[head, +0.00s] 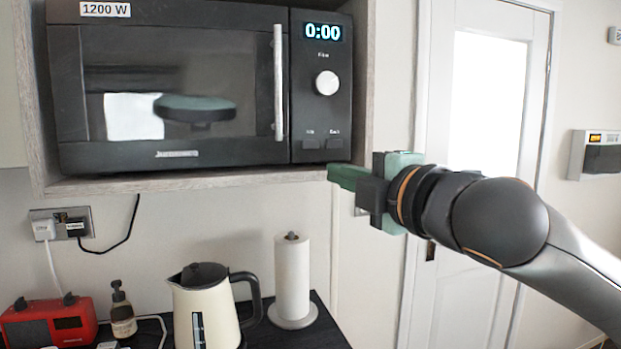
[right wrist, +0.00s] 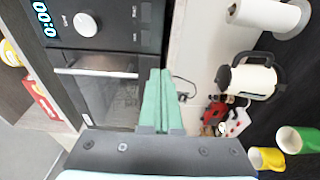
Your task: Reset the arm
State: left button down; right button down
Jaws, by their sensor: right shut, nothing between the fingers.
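My right gripper (head: 345,177) comes in from the right in the head view, just below the lower right corner of the microwave. Its green fingers also show in the right wrist view (right wrist: 157,100), pressed together and empty. The black microwave (head: 180,90) sits in a wooden shelf, its door closed and its display reading 0:00. The fingertips point left and overlap the shelf edge in the picture; I cannot tell if they touch it. My left gripper is not in view.
Below stand a cream kettle (head: 205,310), a paper towel roll (head: 292,275), a soap bottle (head: 122,315) and a red radio (head: 48,322). The right wrist view adds a green cup (right wrist: 296,140) and a yellow cup (right wrist: 267,160). A white door (head: 480,200) is behind my arm.

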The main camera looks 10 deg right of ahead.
jog(key=s+f+m+g+h, duration=0.1)
jog(key=s+f+m+g, duration=0.15)
jog(key=f, duration=0.85)
jog(key=s+f+m+g, duration=0.1)
jog(key=f+m, duration=0.3)
jog(key=f, duration=0.8)
jog(key=s+f+m+g+h, duration=0.15)
jog(key=f+m, duration=0.25)
jog(key=f, duration=0.7)
jog(key=s+d+f+m+g+h, duration=0.2)
jog(key=s+d+f+m+g, duration=0.3)
jog(key=s+f, duration=0.6)
jog(key=s+d+f+m+g+h, duration=0.25)
jog(key=s+d+f+m, duration=0.35)
jog(key=s+f, duration=0.55)
jog(key=w+a+f+t+y, duration=0.1)
jog(key=w+a+f+t, duration=0.1)
jog(key=f, duration=0.3)
jog(key=w+a+f+n+t+y, duration=0.1)
jog(key=w+f+t, duration=0.1)
jog(key=f, duration=0.3)
jog(key=shift+a+f+t, duration=0.2)
jog(key=shift+a+t, duration=0.2)
jog(key=shift+t, duration=0.15)
